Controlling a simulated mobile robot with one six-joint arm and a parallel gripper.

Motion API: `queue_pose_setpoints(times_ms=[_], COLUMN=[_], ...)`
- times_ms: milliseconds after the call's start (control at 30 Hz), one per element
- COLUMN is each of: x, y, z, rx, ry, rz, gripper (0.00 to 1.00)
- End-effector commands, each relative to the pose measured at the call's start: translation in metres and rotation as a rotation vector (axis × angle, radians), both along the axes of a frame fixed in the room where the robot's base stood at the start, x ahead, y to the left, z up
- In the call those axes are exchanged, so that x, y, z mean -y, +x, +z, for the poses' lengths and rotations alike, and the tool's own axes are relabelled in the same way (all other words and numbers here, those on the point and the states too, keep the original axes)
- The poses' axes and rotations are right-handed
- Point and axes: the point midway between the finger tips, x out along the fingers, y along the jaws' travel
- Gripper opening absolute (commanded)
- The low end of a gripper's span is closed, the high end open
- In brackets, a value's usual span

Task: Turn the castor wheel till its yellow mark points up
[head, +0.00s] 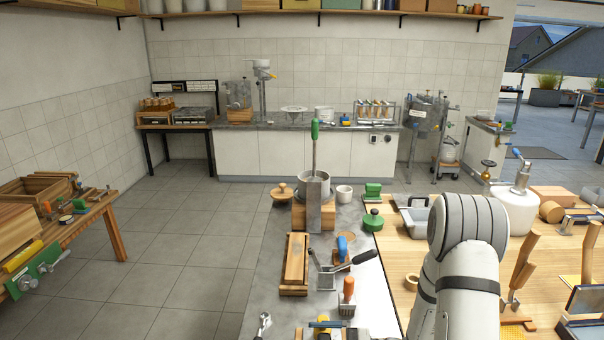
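I cannot pick out a castor wheel with a yellow mark for certain. A low dolly (446,172) stands on the floor at the back right under a white bucket (448,151). It seems to have small castors, but they are too small to show any mark. My arm rises at the lower right, and its bent white links cover part of the wooden worktop. My gripper is not in view.
A grey bench top (268,262) in front holds a green-handled metal press (315,190), a wooden block (295,263) and hand tools. A wooden worktop (395,205) with jars and tools lies right. A tool table (95,213) stands left. The tiled floor between is clear.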

Motion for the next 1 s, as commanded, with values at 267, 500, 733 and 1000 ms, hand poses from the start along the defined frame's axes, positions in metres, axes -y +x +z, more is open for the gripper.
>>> queue_pose_setpoints(times_ms=[267, 500, 733, 1000], x=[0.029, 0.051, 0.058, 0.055], y=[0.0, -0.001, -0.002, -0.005], z=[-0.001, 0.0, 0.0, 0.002], rx=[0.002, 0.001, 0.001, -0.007], ry=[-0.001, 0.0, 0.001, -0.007], rz=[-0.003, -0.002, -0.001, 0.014], gripper=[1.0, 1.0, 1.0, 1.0])
